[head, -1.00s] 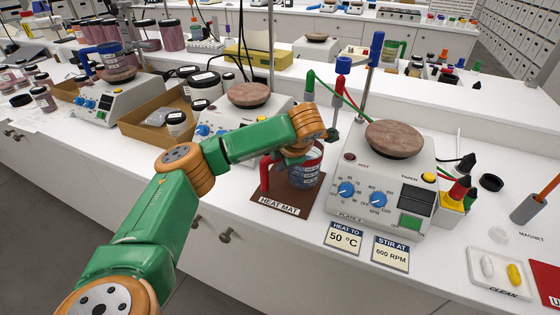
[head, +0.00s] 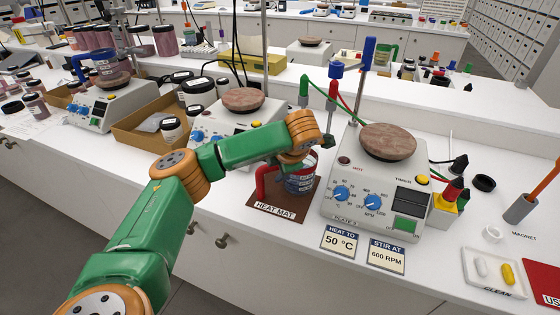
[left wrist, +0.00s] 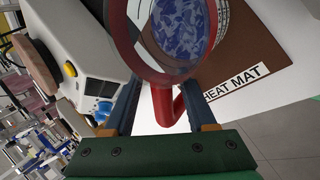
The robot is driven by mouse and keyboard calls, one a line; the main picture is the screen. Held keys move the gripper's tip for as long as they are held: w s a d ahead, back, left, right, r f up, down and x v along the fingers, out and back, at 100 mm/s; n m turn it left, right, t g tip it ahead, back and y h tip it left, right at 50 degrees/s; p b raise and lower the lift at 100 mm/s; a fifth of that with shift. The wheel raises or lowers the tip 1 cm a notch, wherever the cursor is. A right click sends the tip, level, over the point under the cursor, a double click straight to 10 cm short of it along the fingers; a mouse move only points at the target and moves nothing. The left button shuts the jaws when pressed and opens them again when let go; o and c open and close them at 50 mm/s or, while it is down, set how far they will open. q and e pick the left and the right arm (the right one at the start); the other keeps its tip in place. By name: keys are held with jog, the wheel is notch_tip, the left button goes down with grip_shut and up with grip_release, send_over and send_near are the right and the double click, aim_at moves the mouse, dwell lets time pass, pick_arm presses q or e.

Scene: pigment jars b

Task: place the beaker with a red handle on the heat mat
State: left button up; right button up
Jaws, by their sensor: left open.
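The beaker with a red handle (head: 299,184) stands upright on the brown heat mat (head: 278,196), with blue bits inside. Its red handle (head: 262,182) points left in the head view. In the left wrist view the beaker (left wrist: 180,35) fills the upper middle, over the heat mat (left wrist: 250,62). My left gripper (left wrist: 160,92) is open, its fingers on either side of the red handle (left wrist: 164,104). I cannot tell whether they touch it. In the head view my left wrist hides the fingers and part of the beaker's top. My right gripper is not in view.
A hot plate (head: 372,190) stands close right of the mat, another hot plate (head: 215,125) behind it. A cardboard tray (head: 150,137) is at the left. A blue-handled beaker (head: 108,72) sits on the far-left hot plate. The counter's front edge lies just before the mat.

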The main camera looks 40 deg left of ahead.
pick_arm(q)
jog(key=p+v, duration=0.1)
jog(key=v, duration=0.9)
jog(key=shift+d+r, duration=0.15)
jog(key=shift+r, duration=0.15)
